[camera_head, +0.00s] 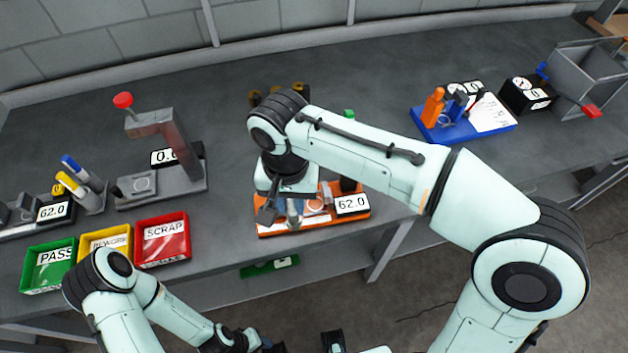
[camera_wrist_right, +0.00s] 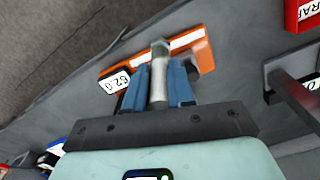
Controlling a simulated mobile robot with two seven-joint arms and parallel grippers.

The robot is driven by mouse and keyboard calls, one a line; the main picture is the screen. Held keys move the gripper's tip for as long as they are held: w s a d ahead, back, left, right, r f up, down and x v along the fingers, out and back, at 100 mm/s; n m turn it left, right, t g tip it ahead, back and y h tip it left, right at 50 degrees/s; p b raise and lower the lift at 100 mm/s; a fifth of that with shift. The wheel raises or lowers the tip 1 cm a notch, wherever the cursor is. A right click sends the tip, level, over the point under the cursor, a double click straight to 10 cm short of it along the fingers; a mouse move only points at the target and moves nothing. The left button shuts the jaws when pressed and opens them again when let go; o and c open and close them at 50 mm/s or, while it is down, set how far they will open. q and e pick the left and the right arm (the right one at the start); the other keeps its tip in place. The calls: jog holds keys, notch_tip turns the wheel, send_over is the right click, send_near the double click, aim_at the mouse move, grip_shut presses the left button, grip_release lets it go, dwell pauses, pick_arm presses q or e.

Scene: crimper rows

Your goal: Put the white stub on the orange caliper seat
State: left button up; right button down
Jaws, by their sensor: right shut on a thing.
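The orange caliper seat (camera_head: 262,229) is an orange base with a "62.0" display near the front edge of the bench. Part of it also shows in the right wrist view (camera_wrist_right: 203,58). My right gripper (camera_wrist_right: 160,85) is shut on the white stub (camera_wrist_right: 159,88), a pale cylinder with a greyish end, between its blue fingers. In the head view my right gripper (camera_head: 289,208) is over the orange base and hides part of it. I cannot tell whether the stub touches the seat. My left gripper (camera_head: 262,345) is low at the bottom edge, its fingers unclear.
Green (camera_head: 48,280), yellow (camera_head: 92,245) and red (camera_head: 163,252) bins stand at the front left. A grey press-like stand (camera_head: 170,145) with a red knob is behind them. A blue fixture (camera_head: 455,128) is at right. Bare bench lies between the grey stand and orange base.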

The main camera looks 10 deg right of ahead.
pick_arm(q)
jog(key=shift+w+r, duration=0.25)
jog(key=shift+r, duration=0.05)
pick_arm(e)
jog(key=w+d+f, duration=0.5)
jog(key=w+d, duration=0.1)
jog(key=w, duration=0.1)
jog(key=shift+w+d+f, duration=0.2)
jog(key=shift+f, duration=0.1)
pick_arm(q)
jog(key=shift+f, duration=0.1)
pick_arm(e)
jog(key=shift+f, duration=0.1)
jog(key=c, duration=1)
grip_release()
jog(key=shift+f, duration=0.1)
jog(key=shift+o, duration=0.2)
pick_arm(q)
jog(key=w+r+p, duration=0.2)
jog(key=r+p, duration=0.1)
jog(key=shift+r, duration=0.1)
pick_arm(e)
notch_tip(320, 180, up, 12)
jog(key=shift+r, duration=0.2)
